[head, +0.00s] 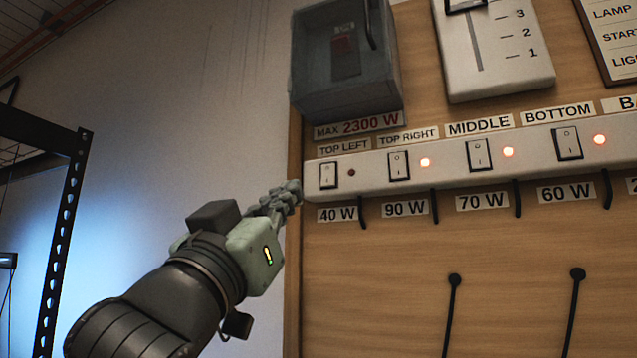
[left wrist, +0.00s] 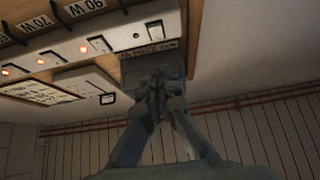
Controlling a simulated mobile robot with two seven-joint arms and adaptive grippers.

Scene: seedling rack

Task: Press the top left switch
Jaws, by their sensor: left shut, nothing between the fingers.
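The top left switch (head: 328,175) is a white rocker in a dark frame at the left end of the white switch strip, under the TOP LEFT label (head: 344,146). The small lamp (head: 351,172) beside it is dark. My left gripper (head: 290,191) is shut and empty, its tips pointing at the strip's left end. In the head view the tips appear just left of and slightly below the switch, and a gap to it shows. In the left wrist view the shut fingers (left wrist: 158,88) are below the switch (left wrist: 155,30). My right gripper is not in view.
The top right (head: 398,165), middle (head: 479,155) and bottom (head: 568,143) switches have lit red lamps. A grey box (head: 343,85) sticks out above the strip's left end. Black cables hang below. A dark metal rack (head: 62,240) stands at the left.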

